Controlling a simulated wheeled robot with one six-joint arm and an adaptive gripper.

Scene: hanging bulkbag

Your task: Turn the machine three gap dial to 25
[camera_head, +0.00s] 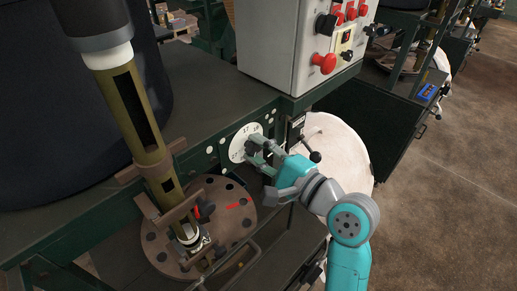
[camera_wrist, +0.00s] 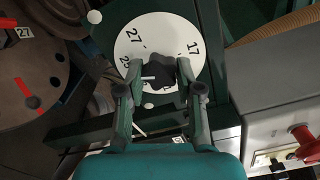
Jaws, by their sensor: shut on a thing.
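The gap dial is a white disc with printed numbers (camera_wrist: 160,34) on the green machine frame; it also shows in the head view (camera_head: 238,146). In the wrist view I read 27 at upper left, 17 at upper right and what looks like 25 at the left. A dark knob (camera_wrist: 160,75) with a pale pointer mark toward the left sits at its middle. My gripper (camera_wrist: 161,84) is shut on the knob, one finger on each side. In the head view my gripper (camera_head: 255,150) covers the right part of the dial.
A grey control box (camera_head: 295,45) with red buttons stands above and right of the dial. A black-ball lever (camera_head: 314,156) is close to my wrist. A white round surface (camera_head: 350,150) is behind my arm.

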